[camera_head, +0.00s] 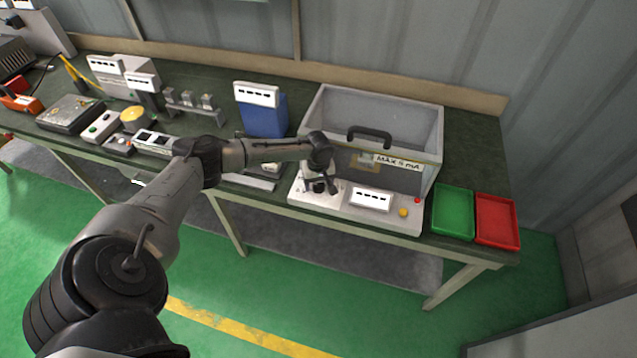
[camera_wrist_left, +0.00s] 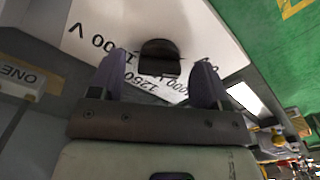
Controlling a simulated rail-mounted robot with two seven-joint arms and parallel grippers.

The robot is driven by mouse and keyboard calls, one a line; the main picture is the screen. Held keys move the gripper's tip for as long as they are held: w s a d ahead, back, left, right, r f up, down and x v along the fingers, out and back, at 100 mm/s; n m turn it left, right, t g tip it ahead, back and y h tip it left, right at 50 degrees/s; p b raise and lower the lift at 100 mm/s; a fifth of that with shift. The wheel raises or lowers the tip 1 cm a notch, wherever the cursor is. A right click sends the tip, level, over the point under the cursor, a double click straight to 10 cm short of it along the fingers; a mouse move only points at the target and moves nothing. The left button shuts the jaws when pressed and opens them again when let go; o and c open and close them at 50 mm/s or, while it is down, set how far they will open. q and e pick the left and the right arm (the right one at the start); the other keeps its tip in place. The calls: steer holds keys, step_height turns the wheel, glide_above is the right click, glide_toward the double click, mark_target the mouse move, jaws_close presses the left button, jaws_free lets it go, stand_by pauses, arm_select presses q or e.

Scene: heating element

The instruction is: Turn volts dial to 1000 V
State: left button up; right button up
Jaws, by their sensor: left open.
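The volts dial is a dark knob (camera_wrist_left: 160,58) on a white panel (camera_wrist_left: 150,25) in the left wrist view. Which number the knob points to cannot be told. My left gripper (camera_wrist_left: 152,85) is open, with one finger at each side of the knob and a gap around it. In the head view my left gripper (camera_head: 320,186) is over the left end of the white control panel (camera_head: 335,205) and hides the dial. My right gripper is not in view.
Behind the panel stands a grey box (camera_head: 430,135) with a dark handle and a "MAX 5 mA" label. A display (camera_head: 371,199), a yellow button (camera_head: 403,212) and a red light (camera_head: 418,200) are right of the dial. Green (camera_head: 454,211) and red trays (camera_head: 497,221) stand at the right.

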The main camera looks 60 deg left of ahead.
arm_select(q)
steer(key=c, duration=0.9)
steer(key=shift+r+m+p, duration=0.2)
steer(key=shift+m+p, duration=0.1)
steer(key=shift+p, duration=0.5)
steer(key=m+p, duration=0.2)
steer(key=p, duration=0.1)
steer(key=shift+m+p, duration=0.6)
steer(key=shift+m, duration=0.4)
steer(key=m+p, duration=0.1)
steer(key=m, duration=0.1)
steer(key=shift+f+m, duration=0.15)
steer(key=shift+m, duration=0.15)
steer(key=shift+m+p, duration=0.35)
steer(key=shift+m, duration=1.85)
